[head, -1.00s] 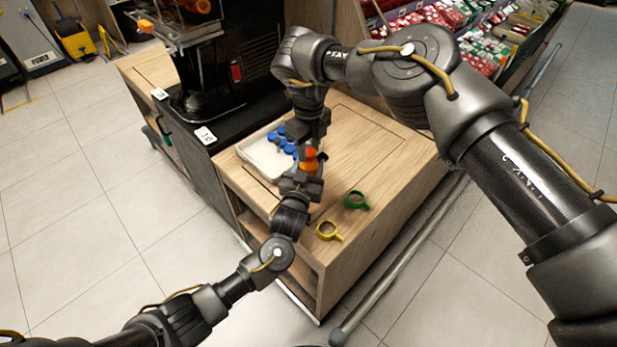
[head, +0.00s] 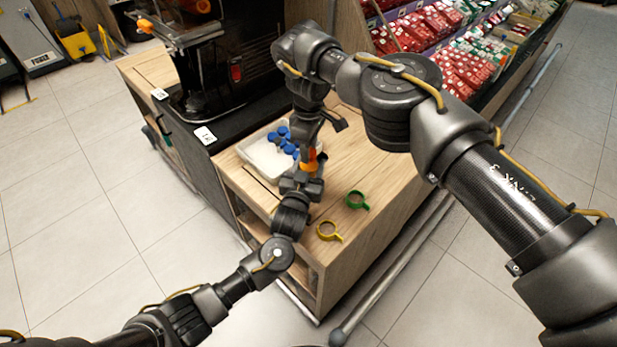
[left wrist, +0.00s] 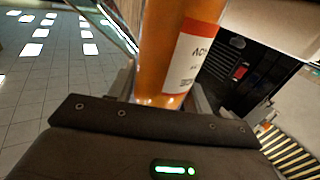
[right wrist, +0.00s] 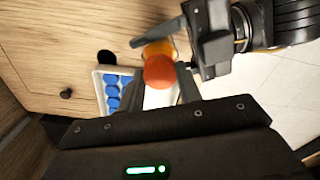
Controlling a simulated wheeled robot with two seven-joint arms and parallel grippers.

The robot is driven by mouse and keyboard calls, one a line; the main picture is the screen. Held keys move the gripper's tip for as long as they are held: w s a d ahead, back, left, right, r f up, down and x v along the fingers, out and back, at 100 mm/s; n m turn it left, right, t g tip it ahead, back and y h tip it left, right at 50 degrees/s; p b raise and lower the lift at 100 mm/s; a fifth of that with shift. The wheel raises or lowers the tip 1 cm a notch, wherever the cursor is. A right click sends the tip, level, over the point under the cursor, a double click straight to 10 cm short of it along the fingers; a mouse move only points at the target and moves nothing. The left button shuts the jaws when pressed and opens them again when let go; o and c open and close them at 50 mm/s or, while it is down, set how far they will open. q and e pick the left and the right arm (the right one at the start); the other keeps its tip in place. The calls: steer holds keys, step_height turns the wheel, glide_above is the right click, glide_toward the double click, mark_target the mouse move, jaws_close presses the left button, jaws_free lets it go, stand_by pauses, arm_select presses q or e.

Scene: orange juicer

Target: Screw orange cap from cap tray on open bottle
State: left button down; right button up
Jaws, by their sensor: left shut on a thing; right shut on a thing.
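My left gripper (head: 303,181) is shut on the juice bottle (head: 308,166), an orange bottle with a white and red label. The left wrist view shows the bottle (left wrist: 172,45) between its fingers. My right gripper (head: 312,135) is just above the bottle. In the right wrist view it is shut on the round orange cap (right wrist: 159,71), which lines up with the bottle's amber body (right wrist: 160,48) behind it. Whether the cap touches the bottle's neck is hidden. The white cap tray (head: 262,160) with several blue caps (head: 283,138) sits left of the grippers.
A green ring (head: 356,200) and a yellow ring (head: 328,231) lie on the wooden counter (head: 385,150) right of the left gripper. The black juicer (head: 235,65) stands behind the tray. A metal rail (head: 400,262) runs along the counter's right side.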

steer(key=shift+w+m, duration=0.1)
steer(key=shift+m, duration=0.3)
steer(key=o, duration=1.2)
steer(key=shift+c, duration=0.2)
step_height(320, 180, up, 12)
arm_select(q)
steer(key=c, duration=0.6)
jaws_free()
steer(key=shift+o, duration=0.2)
steer(key=shift+s, duration=0.1)
steer(key=v, duration=1)
steer(key=shift+s, duration=0.3)
arm_select(e)
steer(key=shift+f, duration=0.15)
